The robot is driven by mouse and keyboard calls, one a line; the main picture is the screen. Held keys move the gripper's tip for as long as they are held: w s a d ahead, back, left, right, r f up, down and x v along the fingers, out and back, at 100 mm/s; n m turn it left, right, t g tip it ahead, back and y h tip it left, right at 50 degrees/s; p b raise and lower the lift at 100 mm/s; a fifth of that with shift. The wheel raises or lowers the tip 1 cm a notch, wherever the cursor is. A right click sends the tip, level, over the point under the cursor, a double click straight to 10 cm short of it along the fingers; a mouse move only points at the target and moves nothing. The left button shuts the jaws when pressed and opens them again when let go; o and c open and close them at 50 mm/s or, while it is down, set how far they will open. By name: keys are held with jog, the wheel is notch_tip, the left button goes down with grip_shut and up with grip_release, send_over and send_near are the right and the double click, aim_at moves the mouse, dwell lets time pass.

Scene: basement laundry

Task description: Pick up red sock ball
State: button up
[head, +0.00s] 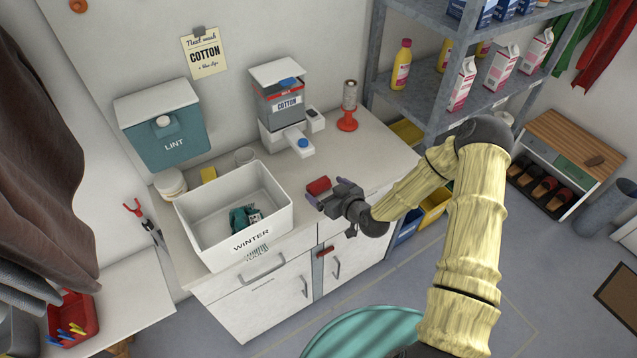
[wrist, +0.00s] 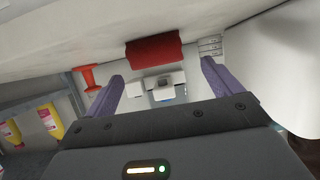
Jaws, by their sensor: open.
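The red sock ball (head: 318,186), a small red roll, lies on the white counter just right of the WINTER bin. In the wrist view the red sock ball (wrist: 154,51) shows against the pale counter surface, just past the fingertips and roughly between them. My gripper (head: 327,192) comes in from the right, low over the counter, with its fingers on either side of the ball's near end. In the wrist view my gripper (wrist: 163,72) has its two purple fingers wide apart and nothing clamped between them. I cannot tell whether a finger touches the ball.
The white WINTER bin (head: 187,214) holds a dark teal item (head: 243,217). A grey shelf (head: 415,95) with bottles stands to the right. The counter right of the ball is mostly clear.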

aim_at(321, 184)
dwell(0.3)
jog(key=shift+w+a+f+p, duration=0.1)
jog(key=shift+w+a+p, duration=0.2)
jog(key=shift+w+p, duration=0.2)
jog(key=p+x, duration=0.1)
jog(key=x, duration=0.2)
jog(key=shift+w+d, duration=0.1)
jog(key=shift+w, duration=0.05)
jog(key=shift+w+a+f+p, duration=0.3)
jog(key=shift+w, duration=0.05)
jog(key=c, duration=1.1)
